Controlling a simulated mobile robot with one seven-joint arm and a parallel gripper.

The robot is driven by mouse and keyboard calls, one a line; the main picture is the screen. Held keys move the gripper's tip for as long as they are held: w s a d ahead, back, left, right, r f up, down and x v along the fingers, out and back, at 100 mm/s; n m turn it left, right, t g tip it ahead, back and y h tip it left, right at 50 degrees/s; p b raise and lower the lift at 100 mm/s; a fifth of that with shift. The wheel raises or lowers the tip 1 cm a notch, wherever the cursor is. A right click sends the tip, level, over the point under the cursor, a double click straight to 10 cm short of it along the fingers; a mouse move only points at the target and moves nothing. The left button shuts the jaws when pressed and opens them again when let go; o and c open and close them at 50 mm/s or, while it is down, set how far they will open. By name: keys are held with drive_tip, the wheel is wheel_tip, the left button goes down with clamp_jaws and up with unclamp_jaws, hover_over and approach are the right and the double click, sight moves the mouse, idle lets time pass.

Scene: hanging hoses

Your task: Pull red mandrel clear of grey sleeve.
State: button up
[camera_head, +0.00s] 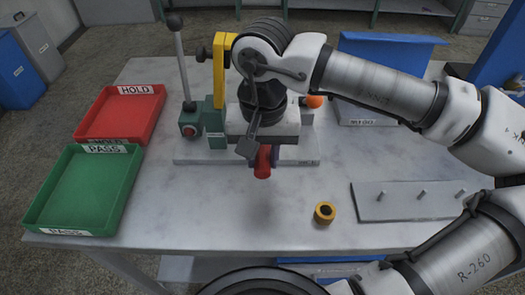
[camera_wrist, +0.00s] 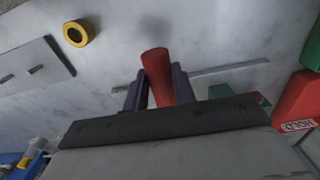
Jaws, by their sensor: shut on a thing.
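The red mandrel (camera_head: 263,165) shows as a short tapered piece below my wrist in the head view. It also shows in the wrist view (camera_wrist: 157,72), with its round end pointing away from my gripper's body. My gripper (camera_wrist: 157,88) is shut on it, with one dark finger on each side. In the head view my gripper (camera_head: 263,156) is above the front of the bench fixture and mostly hidden by my wrist. I cannot make out the grey sleeve in either view. Whether the mandrel still touches it cannot be told.
A green fixture (camera_head: 215,126) with a yellow upright (camera_head: 219,75) and a tall lever (camera_head: 182,60) stands close left of my wrist. A yellow ring (camera_head: 324,213) and a peg plate (camera_head: 400,205) lie right. Red HOLD (camera_head: 122,112) and green PASS (camera_head: 85,190) trays sit left. The front middle is clear.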

clamp_jaws()
drive_tip(key=shift+s+r+p, duration=0.9)
drive_tip(key=shift+s+r, duration=0.5)
drive_tip(key=shift+r, duration=0.1)
drive_tip(key=shift+s, duration=0.1)
